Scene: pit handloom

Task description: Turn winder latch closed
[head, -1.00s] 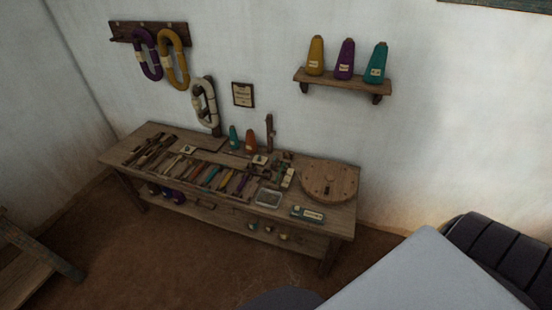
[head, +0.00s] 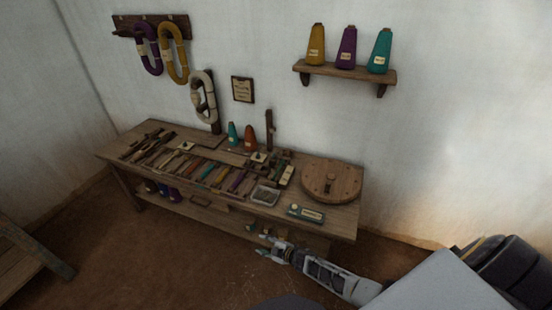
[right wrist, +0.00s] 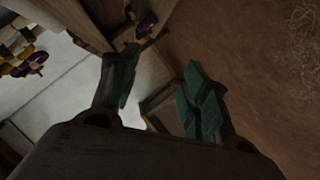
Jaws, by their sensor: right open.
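A round wooden disc (head: 346,178) with a small dark piece near its middle (head: 330,182) lies at the right end of the workbench. A dark upright post (head: 269,130) stands at the bench's back edge. I cannot tell which of these parts is the winder latch, or its position. My right gripper (head: 271,250) is low in front of the bench's right half, below the top and apart from the disc. In the right wrist view its green-tipped fingers (right wrist: 160,88) are spread with nothing between them. My left gripper is not in view.
The workbench (head: 115,152) holds rows of shuttles and bobbins, a shallow tray (head: 265,196) and a small labelled box (head: 306,213). A lower shelf (head: 215,217) is under the top. A wall shelf (head: 345,76) holds three cones.

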